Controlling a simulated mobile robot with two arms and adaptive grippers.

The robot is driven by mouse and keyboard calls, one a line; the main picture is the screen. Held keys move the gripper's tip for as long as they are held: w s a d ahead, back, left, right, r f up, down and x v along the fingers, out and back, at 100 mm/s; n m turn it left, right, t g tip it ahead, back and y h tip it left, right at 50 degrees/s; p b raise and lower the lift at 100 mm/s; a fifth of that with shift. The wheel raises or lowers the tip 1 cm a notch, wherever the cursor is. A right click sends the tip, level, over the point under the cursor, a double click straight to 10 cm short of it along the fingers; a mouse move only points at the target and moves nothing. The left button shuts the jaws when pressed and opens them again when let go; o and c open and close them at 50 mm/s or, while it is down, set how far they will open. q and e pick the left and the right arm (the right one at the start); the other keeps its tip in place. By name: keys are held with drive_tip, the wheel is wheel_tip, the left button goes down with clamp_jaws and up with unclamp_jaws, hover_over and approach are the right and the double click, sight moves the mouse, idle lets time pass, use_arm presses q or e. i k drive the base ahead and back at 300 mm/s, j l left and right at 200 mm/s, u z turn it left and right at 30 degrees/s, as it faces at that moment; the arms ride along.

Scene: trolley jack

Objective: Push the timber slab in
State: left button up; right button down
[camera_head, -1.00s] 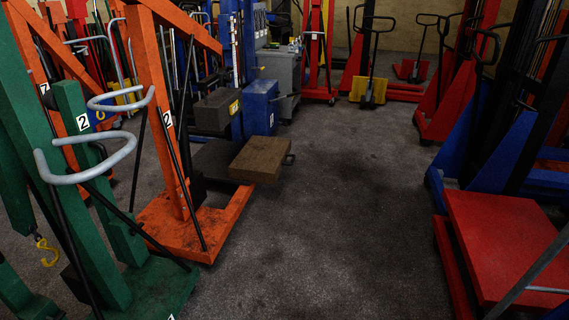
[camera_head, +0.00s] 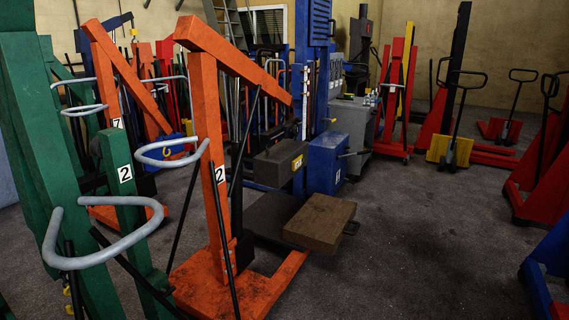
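The timber slab (camera_head: 320,222) is a flat brown block. It sits on a dark low platform (camera_head: 272,214) at the foot of a blue lifting machine (camera_head: 318,100). Its right part sticks out past the platform, and a small dark piece shows at its right end. A dark grey block with a yellow label (camera_head: 280,162) is above the platform, apart from the slab. Neither of my grippers shows in the view.
An orange hoist marked 2 (camera_head: 210,180) stands left of the slab, its base close to it. A green hoist (camera_head: 120,180) is nearer at left. Red lifts and pallet trucks (camera_head: 460,130) stand at the back right. The floor (camera_head: 420,220) right of the slab is clear.

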sight(320, 225)
drive_tip(key=i+l+u, duration=0.35)
drive_tip(key=i+l, duration=1.2)
drive_tip(key=i, duration=0.1)
